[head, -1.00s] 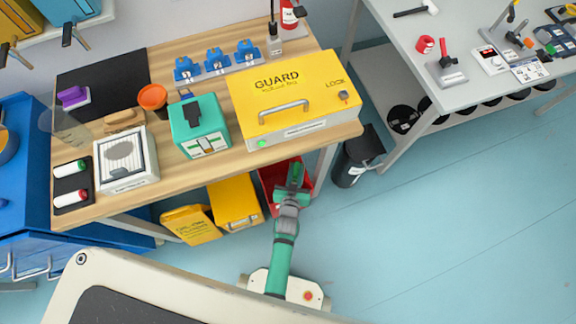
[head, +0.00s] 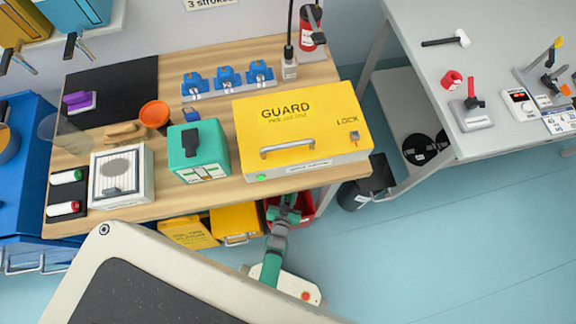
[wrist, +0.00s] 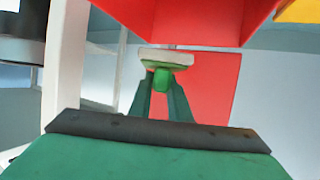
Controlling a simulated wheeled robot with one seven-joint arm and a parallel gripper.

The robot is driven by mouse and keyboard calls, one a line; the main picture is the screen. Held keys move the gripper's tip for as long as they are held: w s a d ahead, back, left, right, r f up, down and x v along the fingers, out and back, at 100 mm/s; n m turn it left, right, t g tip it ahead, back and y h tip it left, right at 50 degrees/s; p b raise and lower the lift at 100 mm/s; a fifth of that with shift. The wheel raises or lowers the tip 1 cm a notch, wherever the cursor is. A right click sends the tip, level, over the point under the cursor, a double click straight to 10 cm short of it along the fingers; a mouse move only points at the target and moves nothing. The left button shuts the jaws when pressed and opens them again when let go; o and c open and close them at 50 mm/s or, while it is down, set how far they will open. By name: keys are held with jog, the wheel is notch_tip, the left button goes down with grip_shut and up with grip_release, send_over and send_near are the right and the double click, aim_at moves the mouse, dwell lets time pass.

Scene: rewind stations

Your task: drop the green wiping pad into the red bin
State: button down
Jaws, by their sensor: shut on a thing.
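The red bin (head: 304,207) stands on the floor below the front edge of the wooden bench, partly hidden by the bench and my arm. Its red walls fill much of the upper wrist view (wrist: 190,22). My gripper (wrist: 163,85) is shut on the green wiping pad (wrist: 165,58), which shows a pale strip and a green part at the fingertips. In the head view my gripper (head: 286,203) overlaps the bin, and the pad cannot be made out. I cannot tell whether the pad is inside the rim.
The wooden bench (head: 230,190) overhangs the bin, with a yellow guard box (head: 300,125) on it. Yellow containers (head: 237,222) stand left of the bin. A dark bin (head: 365,188) and a bench leg are on the right. Open floor (head: 430,245) lies to the right.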

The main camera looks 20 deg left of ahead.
jog(key=shift+s+f, duration=0.15)
jog(key=shift+f, duration=0.6)
jog(key=c, duration=1.6)
grip_release()
jog(key=shift+s, duration=0.1)
jog(key=shift+o, duration=0.2)
jog(key=v, duration=1)
jog(key=shift+s+r, duration=0.25)
jog(key=shift+s, duration=0.1)
jog(key=shift+d, duration=0.1)
